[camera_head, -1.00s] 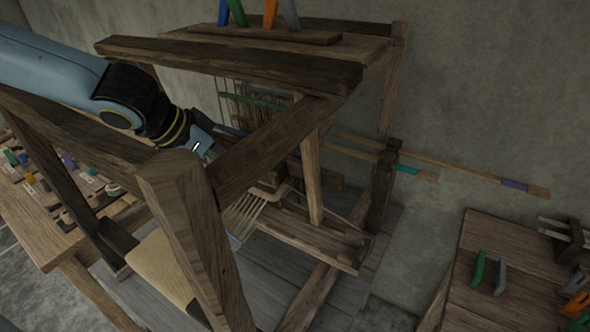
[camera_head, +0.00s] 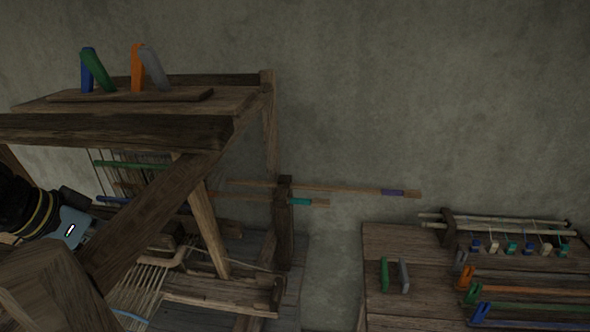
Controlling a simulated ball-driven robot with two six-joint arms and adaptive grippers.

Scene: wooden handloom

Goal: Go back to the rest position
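The wooden handloom (camera_head: 120,130) fills the left side of the head view. My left arm comes in from the left edge, with its wrist and the pale body of my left gripper (camera_head: 78,226) behind the loom's front post and diagonal brace. The fingertips are hidden by the loom frame, so I cannot tell whether they are open or shut. My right gripper is not in view.
Blue, green, orange and grey pieces (camera_head: 122,70) stand on the loom's top board. Two rods (camera_head: 345,189) stick out to the loom's right. A wooden table (camera_head: 385,240) at the right holds coloured pieces, spools and bars. A bare wall stands behind.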

